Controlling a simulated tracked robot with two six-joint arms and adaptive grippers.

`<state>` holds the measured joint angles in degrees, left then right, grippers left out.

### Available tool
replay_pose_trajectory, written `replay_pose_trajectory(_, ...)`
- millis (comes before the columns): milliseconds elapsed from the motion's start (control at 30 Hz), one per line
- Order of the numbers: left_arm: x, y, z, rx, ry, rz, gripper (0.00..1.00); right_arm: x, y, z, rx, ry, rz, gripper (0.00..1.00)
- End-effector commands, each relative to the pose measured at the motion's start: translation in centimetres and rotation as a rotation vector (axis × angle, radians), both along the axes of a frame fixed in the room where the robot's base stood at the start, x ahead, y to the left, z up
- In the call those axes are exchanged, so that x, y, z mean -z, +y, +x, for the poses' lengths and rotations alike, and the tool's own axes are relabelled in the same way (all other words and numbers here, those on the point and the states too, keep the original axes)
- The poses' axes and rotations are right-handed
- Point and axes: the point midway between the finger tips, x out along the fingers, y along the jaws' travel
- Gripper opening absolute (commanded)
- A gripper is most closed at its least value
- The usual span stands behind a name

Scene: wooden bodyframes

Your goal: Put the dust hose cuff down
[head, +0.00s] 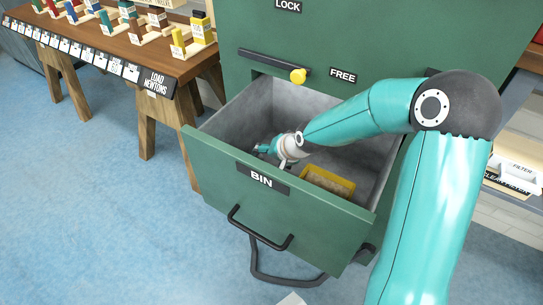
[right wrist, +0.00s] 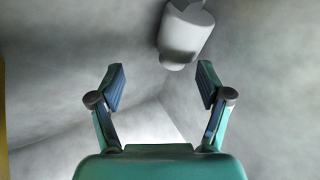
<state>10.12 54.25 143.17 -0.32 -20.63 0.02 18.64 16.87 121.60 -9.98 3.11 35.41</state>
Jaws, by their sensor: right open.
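My right gripper (head: 265,149) is down inside the open drawer labelled BIN (head: 225,165). In the right wrist view its two fingers (right wrist: 160,88) are spread open with nothing between them. A pale grey cylindrical piece with a narrower end, which looks like the dust hose cuff (right wrist: 187,32), lies beyond the fingertips, toward the right finger's side. It appears apart from both fingers, against the drawer's grey inside. In the head view I cannot make out the cuff; the gripper and drawer front may hide it. My left gripper is not in view.
A yellow-framed block with a tan face (head: 328,182) lies in the drawer, right of the gripper. The green cabinet (head: 375,35) rises behind, with a yellow-knobbed lever (head: 297,76) near FREE. A wooden bench (head: 130,45) stands left. Blue floor in front is mostly clear.

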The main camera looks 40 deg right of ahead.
Motion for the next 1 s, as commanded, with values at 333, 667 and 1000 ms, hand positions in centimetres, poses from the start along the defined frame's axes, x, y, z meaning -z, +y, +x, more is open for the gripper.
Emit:
replay_pose_trajectory(333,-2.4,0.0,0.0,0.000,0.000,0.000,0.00,-5.6,-0.5,-3.2,0.002,-0.004,-0.003,0.77)
replay_pose_trajectory(667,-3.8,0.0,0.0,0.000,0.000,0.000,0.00,-9.9,-0.9,-6.5,0.002,-0.002,0.000,0.77)
replay_pose_trajectory(1000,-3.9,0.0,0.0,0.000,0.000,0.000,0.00,-10.4,-0.9,-7.1,0.000,0.000,0.000,0.77)
